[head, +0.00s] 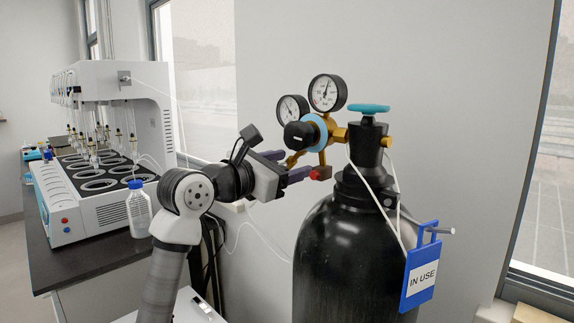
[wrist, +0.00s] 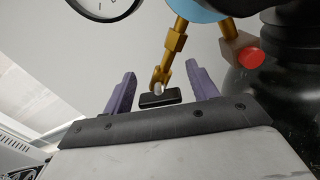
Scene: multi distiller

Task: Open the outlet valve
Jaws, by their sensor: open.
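A brass outlet branch (head: 292,160) hangs from the pressure regulator on the black gas cylinder (head: 345,250). In the wrist view the brass branch (wrist: 173,45) ends in a small black bar-shaped handle (wrist: 158,99), which looks like the outlet valve's. My gripper (head: 296,165) is open, its purple fingers reaching right toward the branch. In the wrist view my gripper (wrist: 161,72) has one finger on each side of the black handle, with a visible gap on both sides. In the head view the fingers hide the handle.
Two gauges (head: 326,92), a black knob (head: 298,135) and a blue handwheel (head: 369,109) sit above. A red-capped fitting (wrist: 249,57) is right of my fingers. An "IN USE" tag (head: 421,275) hangs on the cylinder. A bottle (head: 139,210) and distiller (head: 110,150) stand left.

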